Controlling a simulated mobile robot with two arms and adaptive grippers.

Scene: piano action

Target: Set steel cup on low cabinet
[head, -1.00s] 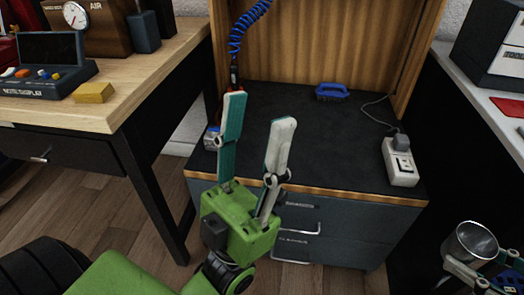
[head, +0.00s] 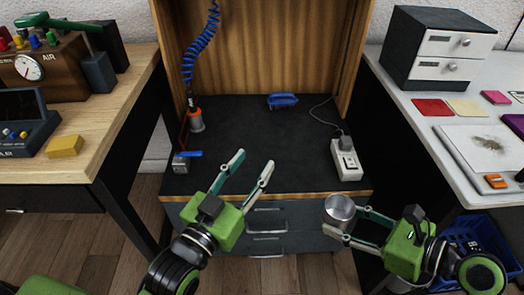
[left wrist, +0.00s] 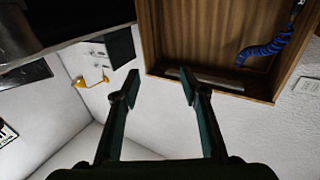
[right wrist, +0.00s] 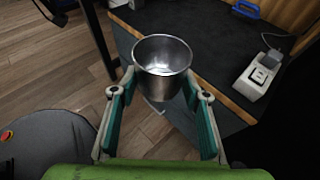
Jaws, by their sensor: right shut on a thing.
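The steel cup (head: 339,210) is a shiny, open-topped metal cup. My right gripper (head: 339,222) is shut on it and holds it upright by its sides, in front of the cabinet's front edge. In the right wrist view the cup (right wrist: 162,58) sits between the two fingers, its inside empty. The low cabinet (head: 245,140) has a dark top with a wooden front edge and grey drawers. My left gripper (head: 254,168) is open and empty over the front part of the cabinet top. The left wrist view shows nothing between its fingers (left wrist: 160,85).
On the cabinet top are a blue brush (head: 283,100) at the back, a white power strip (head: 345,160) at right, an orange-based tool (head: 196,122) and a small blue-handled item (head: 187,154) at left. The middle is bare. Desks stand on both sides; a blue crate (head: 478,243) is at lower right.

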